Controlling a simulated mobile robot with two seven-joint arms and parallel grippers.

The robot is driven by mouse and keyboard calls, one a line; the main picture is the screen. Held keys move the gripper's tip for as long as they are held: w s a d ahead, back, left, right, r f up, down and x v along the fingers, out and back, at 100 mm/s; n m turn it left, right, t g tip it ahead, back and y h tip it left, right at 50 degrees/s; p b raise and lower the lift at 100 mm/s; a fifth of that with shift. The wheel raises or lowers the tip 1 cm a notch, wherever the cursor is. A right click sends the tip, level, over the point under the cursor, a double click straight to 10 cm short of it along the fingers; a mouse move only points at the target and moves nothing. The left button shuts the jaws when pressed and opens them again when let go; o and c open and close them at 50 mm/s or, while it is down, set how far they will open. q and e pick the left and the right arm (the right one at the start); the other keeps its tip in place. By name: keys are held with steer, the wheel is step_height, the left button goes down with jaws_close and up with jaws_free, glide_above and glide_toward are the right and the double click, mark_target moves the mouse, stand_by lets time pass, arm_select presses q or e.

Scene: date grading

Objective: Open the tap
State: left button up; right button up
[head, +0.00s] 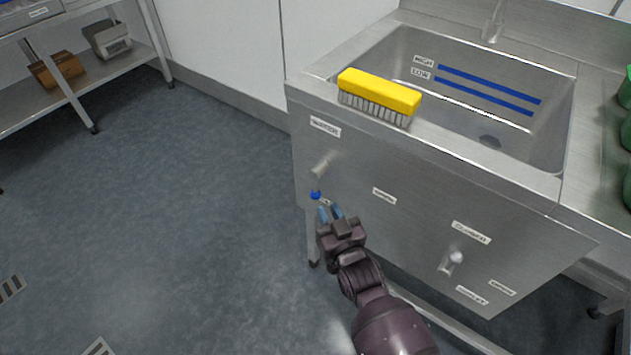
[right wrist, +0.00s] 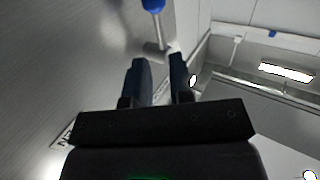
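The tap handle is a short metal lever with a blue knob (head: 315,195) on the sink's front panel, below a label at its upper left. My right gripper (head: 328,212) is just below the knob in the head view. In the right wrist view, the blue knob (right wrist: 153,5) is at the top edge, beyond the fingertips. The two dark fingers of my right gripper (right wrist: 159,62) are apart with nothing between them. I cannot tell whether a finger touches the lever. The metal spout (head: 495,20) is at the sink's back. My left gripper is not in view.
A yellow brush (head: 380,92) lies on the front rim of the steel sink (head: 480,165). A second metal handle (head: 452,260) is lower right on the panel, among labels. Green containers (head: 626,130) stand at the right. A shelf unit (head: 110,68) is at the left, with open floor between.

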mark_target(316, 187)
steer(key=x, duration=0.2)
steer(key=shift+w+a+f+b, duration=0.15)
steer(key=shift+w+f+b, duration=0.1)
steer(key=shift+b, duration=0.05)
steer(key=b+x, duration=0.1)
steer(key=x, duration=0.3)
steer(key=shift+w+a, duration=0.1)
steer(key=shift+w, duration=0.25)
steer(key=shift+w+a+r, duration=0.1)
steer(key=shift+w+a, duration=0.15)
steer(key=shift+w, duration=0.45)
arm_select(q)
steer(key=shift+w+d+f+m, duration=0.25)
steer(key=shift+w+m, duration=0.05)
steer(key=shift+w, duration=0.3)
arm_select(e)
steer(key=shift+w, duration=0.1)
steer(key=shift+r, duration=0.1)
